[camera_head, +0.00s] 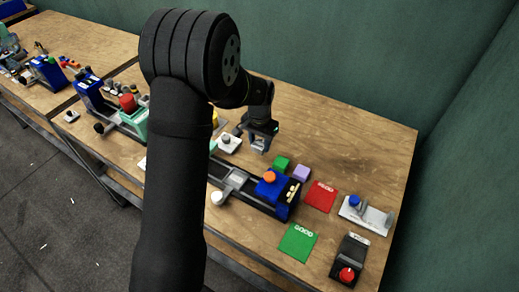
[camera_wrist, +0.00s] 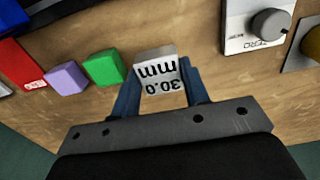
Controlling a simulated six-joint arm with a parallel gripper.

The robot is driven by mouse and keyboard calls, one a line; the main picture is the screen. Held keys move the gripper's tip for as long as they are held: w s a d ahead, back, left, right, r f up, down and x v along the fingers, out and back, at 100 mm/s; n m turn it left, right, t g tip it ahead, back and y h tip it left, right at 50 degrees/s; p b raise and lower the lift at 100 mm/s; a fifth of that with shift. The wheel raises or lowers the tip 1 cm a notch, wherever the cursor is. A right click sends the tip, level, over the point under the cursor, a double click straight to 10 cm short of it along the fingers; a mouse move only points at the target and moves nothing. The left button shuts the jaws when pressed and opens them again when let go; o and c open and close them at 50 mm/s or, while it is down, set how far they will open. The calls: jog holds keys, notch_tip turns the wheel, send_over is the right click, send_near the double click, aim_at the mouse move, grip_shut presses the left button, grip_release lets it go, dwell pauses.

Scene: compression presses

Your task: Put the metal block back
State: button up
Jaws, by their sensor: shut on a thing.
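The metal block (camera_wrist: 157,72), silver with "30.0 mm" in dark print, sits between the fingers of my gripper (camera_wrist: 158,88) in the wrist view. My gripper is shut on it. In the head view my gripper (camera_head: 261,146) points down over the table, left of and behind the green block. The block is hardly visible there, and I cannot tell whether it touches the table. In the wrist view the green block (camera_wrist: 103,67) and the purple block (camera_wrist: 66,78) stand in a row left of the metal block.
A blue press with an orange knob (camera_head: 269,176) stands in front of the blocks. A red pad (camera_head: 321,196) and a green pad (camera_head: 298,242) lie to the right. A ZERO dial box (camera_wrist: 257,24) is at right in the wrist view. Bare wood (camera_head: 340,140) is free behind.

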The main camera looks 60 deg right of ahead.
aim_at(260, 150)
jog(key=shift+f, duration=2)
jog(key=shift+f, duration=0.1)
jog(key=o, duration=1.2)
jog(key=shift+c, duration=0.2)
notch_tip(260, 150, up, 12)
jog(key=shift+r, duration=0.15)
jog(key=shift+f, duration=4.3)
jog(key=shift+f, duration=0.1)
